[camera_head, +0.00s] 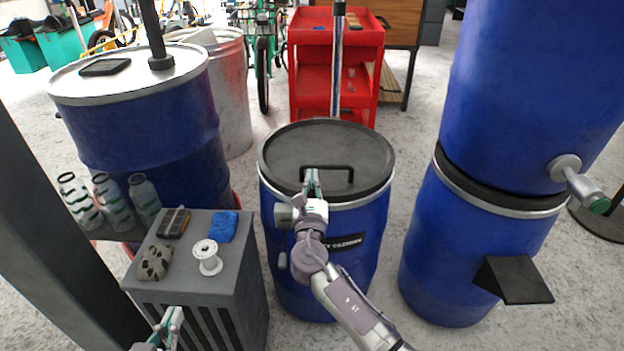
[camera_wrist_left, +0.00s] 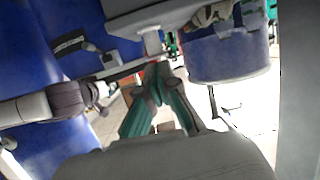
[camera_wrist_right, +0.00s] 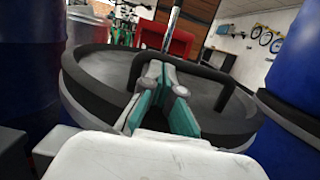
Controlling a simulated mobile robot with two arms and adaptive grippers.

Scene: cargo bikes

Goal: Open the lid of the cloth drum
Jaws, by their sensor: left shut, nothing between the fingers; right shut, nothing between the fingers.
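The cloth drum (camera_head: 330,260) is a blue drum with a dark lid (camera_head: 310,141) in the middle of the head view; the lid lies closed on top. A black bar handle (camera_head: 343,168) stands up from the lid. My right gripper (camera_head: 312,178) is shut and empty at the left end of the handle. In the right wrist view the shut fingers (camera_wrist_right: 166,82) overlap the handle (camera_wrist_right: 205,72) and point across the lid (camera_wrist_right: 110,68); I cannot tell if they touch it. My left gripper (camera_head: 172,318) is shut and empty, low in front of the grey cabinet.
The grey cabinet (camera_head: 205,280) left of the drum bears a wire spool (camera_head: 207,257), a blue cloth (camera_head: 223,226) and small items. A larger blue drum (camera_head: 150,125) stands behind it. Stacked blue drums (camera_head: 480,240) stand right. A red cart (camera_head: 335,45) is behind.

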